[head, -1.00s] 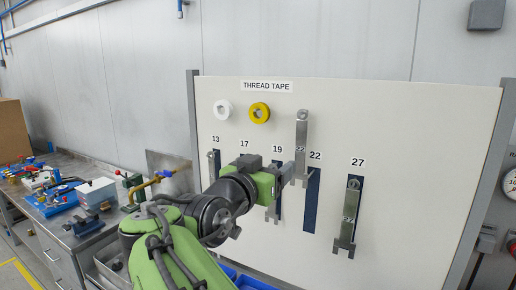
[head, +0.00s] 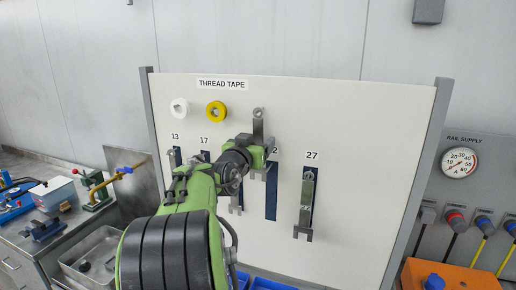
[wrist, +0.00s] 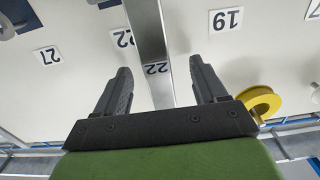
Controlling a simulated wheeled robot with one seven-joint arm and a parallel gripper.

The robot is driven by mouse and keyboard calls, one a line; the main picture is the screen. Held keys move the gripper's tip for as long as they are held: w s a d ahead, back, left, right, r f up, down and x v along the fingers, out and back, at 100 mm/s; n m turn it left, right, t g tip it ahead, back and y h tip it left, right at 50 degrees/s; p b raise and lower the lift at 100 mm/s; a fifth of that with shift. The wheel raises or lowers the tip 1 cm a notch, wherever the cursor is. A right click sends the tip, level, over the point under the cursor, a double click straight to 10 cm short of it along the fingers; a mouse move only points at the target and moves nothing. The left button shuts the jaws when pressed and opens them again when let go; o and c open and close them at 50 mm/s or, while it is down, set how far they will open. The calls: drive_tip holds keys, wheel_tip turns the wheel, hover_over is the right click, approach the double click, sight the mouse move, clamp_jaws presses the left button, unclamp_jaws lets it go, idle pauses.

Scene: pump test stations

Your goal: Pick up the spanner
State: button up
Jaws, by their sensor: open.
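The spanner marked 22 (wrist: 157,68) is a flat grey metal bar. In the wrist view it passes between the two dark fingers of my gripper (wrist: 160,66), with a gap on each side. In the head view the spanner (head: 258,126) stands upright in front of the tool board, its ring end up, higher than the blue outline (head: 271,200) under the 22 label. My gripper (head: 270,150) is open at the spanner's middle and hides part of it. Whether the spanner touches the board is unclear.
The white tool board (head: 360,150) holds a spanner 27 (head: 306,205) to the right and smaller spanners to the left, partly behind my arm. White tape (head: 180,108) and yellow tape (head: 216,112) hang above. A bench (head: 35,250) stands left, an orange box (head: 450,277) lower right.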

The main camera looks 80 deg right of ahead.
drive_tip(key=shift+a, duration=0.25)
drive_tip(key=c, duration=0.3)
drive_tip(key=shift+d, duration=0.1)
drive_tip(key=c, duration=0.9)
